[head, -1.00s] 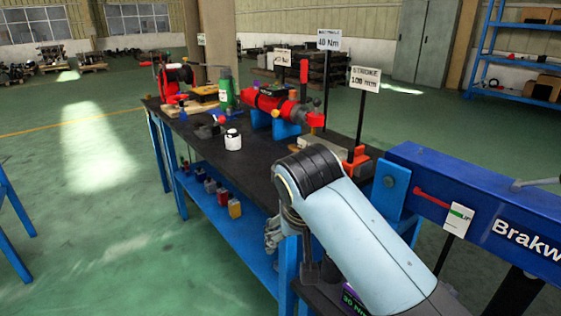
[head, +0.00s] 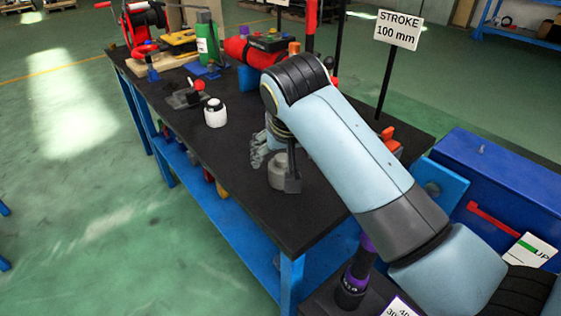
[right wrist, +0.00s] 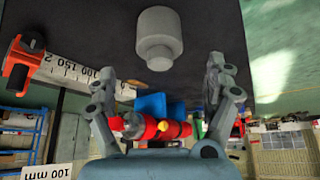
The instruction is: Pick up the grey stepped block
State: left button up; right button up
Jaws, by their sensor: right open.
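The grey stepped block (head: 278,173) stands on the dark tabletop, partly covered by my right gripper in the head view. In the right wrist view the block (right wrist: 158,40) shows whole, a wide round part with a narrower step, apparently clear of the fingers. My right gripper (head: 274,164) is low over the table, close beside the block. In the right wrist view its two fingers (right wrist: 161,80) are spread wide with nothing between them touching. My left gripper is not in view.
A white jar (head: 215,113) and a small red-knobbed device (head: 190,95) stand left of the block. A red cylinder tool (head: 252,52) lies behind. A stroke sign (head: 399,30) and a blue machine (head: 495,185) are on the right. The front tabletop is mostly clear.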

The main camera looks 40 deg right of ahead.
aim_at(283, 159)
jog(key=x, duration=0.2)
jog(key=shift+w+d+f, duration=0.1)
jog(key=shift+f, duration=0.25)
jog(key=shift+w+d+f, duration=0.1)
jog(key=shift+w+f, duration=0.1)
jog(key=shift+f, duration=0.05)
jog(key=b+x, duration=0.1)
jog(key=x, duration=0.3)
jog(key=shift+w+d, duration=0.2)
jog(key=shift+w, duration=0.15)
jog(key=shift+w+d+f, duration=0.1)
jog(key=shift+w+f, duration=0.1)
jog(key=shift+f, duration=0.2)
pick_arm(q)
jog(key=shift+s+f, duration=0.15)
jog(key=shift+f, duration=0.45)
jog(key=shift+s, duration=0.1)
pick_arm(e)
jog(key=c, duration=0.5)
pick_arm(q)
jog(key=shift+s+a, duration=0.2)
pick_arm(e)
jog(key=c, duration=0.8)
